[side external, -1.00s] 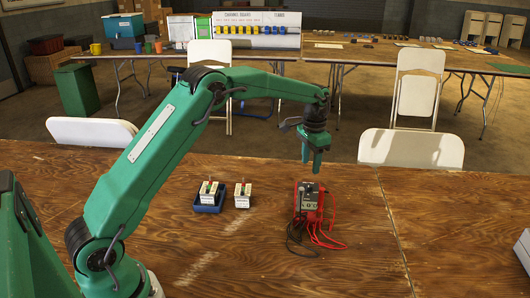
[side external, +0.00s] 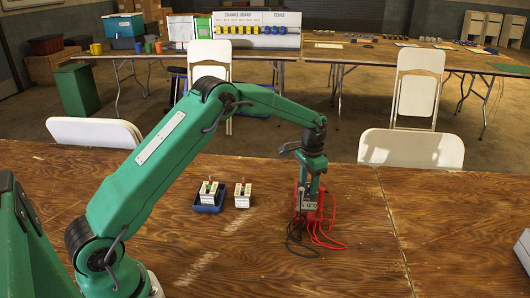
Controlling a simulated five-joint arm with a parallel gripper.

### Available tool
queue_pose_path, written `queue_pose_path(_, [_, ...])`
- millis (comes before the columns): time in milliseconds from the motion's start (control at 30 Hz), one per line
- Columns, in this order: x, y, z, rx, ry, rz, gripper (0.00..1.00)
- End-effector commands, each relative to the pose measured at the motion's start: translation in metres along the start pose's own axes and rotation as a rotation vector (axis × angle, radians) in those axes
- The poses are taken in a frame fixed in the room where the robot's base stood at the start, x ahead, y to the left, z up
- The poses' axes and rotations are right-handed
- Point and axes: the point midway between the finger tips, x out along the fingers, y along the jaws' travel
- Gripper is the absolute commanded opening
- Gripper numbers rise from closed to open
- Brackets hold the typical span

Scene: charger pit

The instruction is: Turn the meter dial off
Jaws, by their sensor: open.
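The meter (side external: 309,204) is a small dark box with a grey front, standing on the wooden table right of centre. Red and black leads (side external: 322,236) lie around its foot. My gripper (side external: 310,190) points down right at the top of the meter and covers much of its upper part. The gripper is open, and I see nothing held in it. The dial is hidden or too small to make out, and I cannot tell whether the fingers touch it.
A blue tray (side external: 208,208) with a white block in it and a second white block (side external: 243,194) stand left of the meter.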

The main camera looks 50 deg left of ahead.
Motion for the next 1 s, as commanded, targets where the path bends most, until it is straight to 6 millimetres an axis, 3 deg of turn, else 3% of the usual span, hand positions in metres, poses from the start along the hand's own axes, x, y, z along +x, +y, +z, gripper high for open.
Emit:
queue_pose_path(133, [-0.0001, 0.0000, 0.0000, 0.000, 0.000, 0.000, 0.42])
queue_pose_path(333, [-0.0003, 0.0000, 0.0000, 0.000, 0.000, 0.000, 0.02])
queue_pose_path(367, [-0.0003, 0.0000, 0.0000, 0.000, 0.000, 0.000, 0.01])
queue_pose_path(767, [-0.0007, -0.0002, -0.0003, -0.049, 0.001, 0.000, 0.01])
queue_pose_path(1000, [-0.0010, -0.0002, -0.0007, -0.175, 0.001, 0.000, 0.01])
